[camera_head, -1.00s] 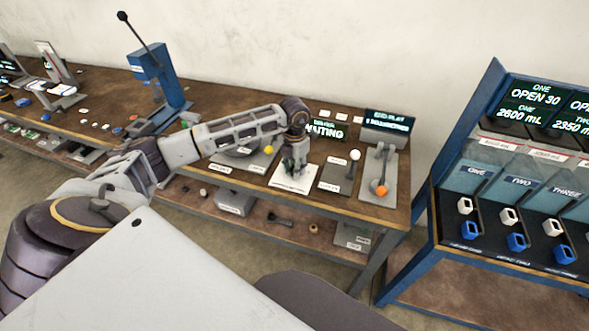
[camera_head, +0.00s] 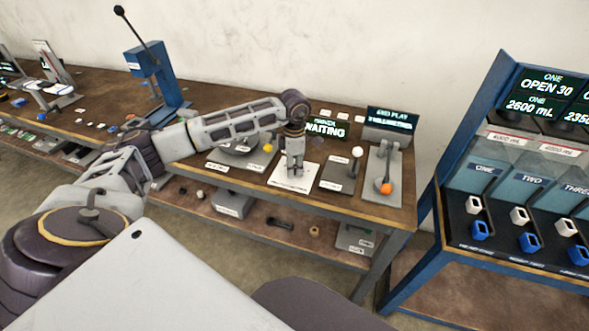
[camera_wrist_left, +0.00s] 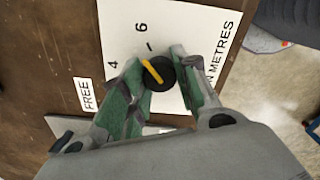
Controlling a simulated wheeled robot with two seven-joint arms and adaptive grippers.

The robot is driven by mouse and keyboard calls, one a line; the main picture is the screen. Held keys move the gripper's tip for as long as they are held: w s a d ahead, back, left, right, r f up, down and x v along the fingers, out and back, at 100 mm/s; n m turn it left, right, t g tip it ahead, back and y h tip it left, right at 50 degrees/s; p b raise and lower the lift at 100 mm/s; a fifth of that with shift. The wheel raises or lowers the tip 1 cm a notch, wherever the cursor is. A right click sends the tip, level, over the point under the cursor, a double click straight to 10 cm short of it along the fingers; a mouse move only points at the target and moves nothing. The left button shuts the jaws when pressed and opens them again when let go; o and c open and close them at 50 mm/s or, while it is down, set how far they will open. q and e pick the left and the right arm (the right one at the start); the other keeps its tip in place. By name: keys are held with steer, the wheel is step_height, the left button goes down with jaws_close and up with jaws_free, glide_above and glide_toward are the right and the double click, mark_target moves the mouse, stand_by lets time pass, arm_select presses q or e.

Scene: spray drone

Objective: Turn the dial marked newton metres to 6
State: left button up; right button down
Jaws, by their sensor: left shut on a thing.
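The dial (camera_wrist_left: 159,72) is a round black knob with a yellow pointer line, on a white plate (camera_wrist_left: 120,25) printed with 4, 6 and a label ending "N METRES". In the left wrist view the pointer's upper end points up and left, between 4 and 6. My left gripper (camera_wrist_left: 156,82) is shut on the dial, with a green-padded finger on each side. In the head view my left gripper (camera_head: 294,165) points down over the white plate (camera_head: 289,181) and hides the dial. Part of the scale is hidden by the fingers. My right gripper is in neither view.
A "FREE" label (camera_wrist_left: 86,95) lies beside the plate. A plate with a white-knobbed lever (camera_head: 340,173) and one with an orange-knobbed lever (camera_head: 385,187) stand to the right. A waiting display (camera_head: 327,127) is behind. A blue dispenser rack (camera_head: 455,180) stands further right.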

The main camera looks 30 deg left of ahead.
arm_select(q)
steer(key=shift+m+b, duration=0.45)
steer(key=shift+m, duration=0.75)
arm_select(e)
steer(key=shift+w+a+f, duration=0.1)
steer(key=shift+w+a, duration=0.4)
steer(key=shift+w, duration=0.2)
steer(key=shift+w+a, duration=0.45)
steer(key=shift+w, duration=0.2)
arm_select(q)
steer(key=o, duration=1)
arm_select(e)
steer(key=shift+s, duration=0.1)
arm_select(q)
step_height(320, 180, up, 12)
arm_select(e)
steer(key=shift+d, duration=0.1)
